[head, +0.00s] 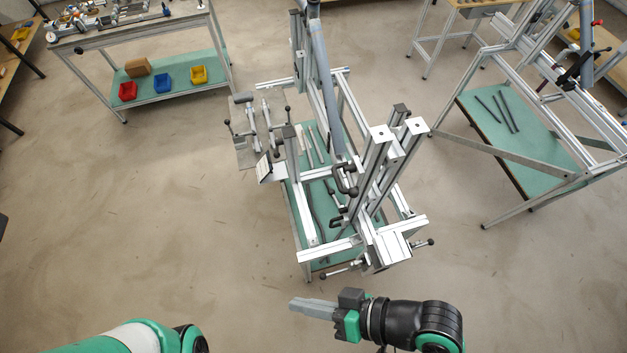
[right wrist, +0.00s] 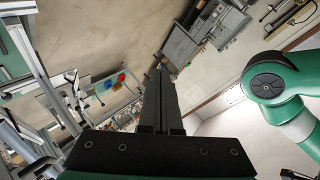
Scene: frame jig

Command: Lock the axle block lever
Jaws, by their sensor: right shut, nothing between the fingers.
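The frame jig (head: 372,165) stands in the middle of the head view, built of upright aluminium profiles. It carries several levers with black knobs; I cannot tell which one is the axle block lever. One knobbed lever (head: 430,242) sticks out at the near right end, and another rod with a knob (head: 335,270) lies at the near left end. Black clamps (head: 345,180) sit on the middle upright. My right gripper (head: 293,305) is shut and empty, pointing left in front of the jig, apart from it. Its closed fingers also show in the right wrist view (right wrist: 159,85). My left gripper is out of view.
A steel plate with rods and black knobs (head: 243,152) projects from the jig's left side. A bench (head: 130,38) with coloured bins below stands at the back left. Another profile frame (head: 520,150) stands at the right. Open floor lies left of the jig.

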